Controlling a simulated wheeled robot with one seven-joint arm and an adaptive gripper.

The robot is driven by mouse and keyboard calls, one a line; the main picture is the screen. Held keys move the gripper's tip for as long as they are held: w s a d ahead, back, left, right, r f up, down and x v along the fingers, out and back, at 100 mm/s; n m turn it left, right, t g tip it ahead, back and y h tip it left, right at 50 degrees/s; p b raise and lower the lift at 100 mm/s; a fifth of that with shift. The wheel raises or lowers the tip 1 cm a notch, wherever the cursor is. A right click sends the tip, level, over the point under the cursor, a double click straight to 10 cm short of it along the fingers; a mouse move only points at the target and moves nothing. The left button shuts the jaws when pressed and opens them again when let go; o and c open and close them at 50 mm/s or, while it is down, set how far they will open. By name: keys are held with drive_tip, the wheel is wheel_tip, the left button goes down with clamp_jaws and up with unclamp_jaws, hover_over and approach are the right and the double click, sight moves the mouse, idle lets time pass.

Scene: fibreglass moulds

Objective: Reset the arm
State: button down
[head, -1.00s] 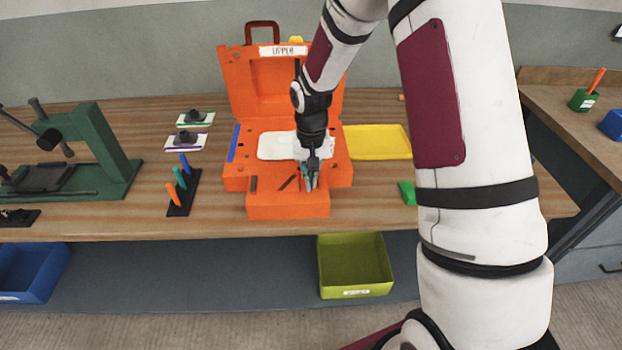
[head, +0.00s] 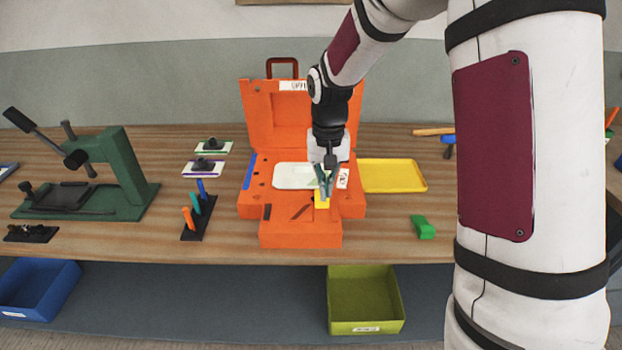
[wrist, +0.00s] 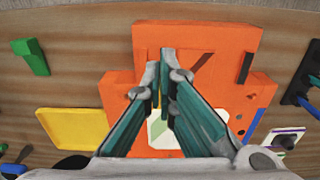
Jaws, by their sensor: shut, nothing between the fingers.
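My gripper (head: 325,195) is above the front part of an open orange case (head: 300,232) on the wooden bench. In the wrist view, the gripper's teal fingers (wrist: 165,55) come together at the tips, over the same case (wrist: 200,40). The gripper is shut and holds nothing. A small yellow piece (head: 322,202) shows in the case just below the fingertips. Part of the case's inside is hidden behind the gripper and wrist.
A yellow tray (head: 392,175) and a green block (head: 423,227) are right of the case. A rack of coloured tools (head: 198,215) and a green press (head: 120,165) stand left. A lime bin (head: 365,300) and blue bin (head: 38,290) sit below the bench.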

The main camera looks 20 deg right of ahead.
drive_tip(key=s+a+r+n+t, duration=0.2)
drive_tip(key=s+r+t, duration=0.1)
drive_tip(key=s+r, duration=1.4)
drive_tip(key=s+n+t, duration=0.1)
drive_tip(key=s+t, duration=0.1)
drive_tip(key=s, duration=0.6)
drive_tip(key=shift+s+r+n, duration=0.3)
drive_tip(key=shift+s+r, duration=0.05)
drive_tip(key=shift+s, duration=0.05)
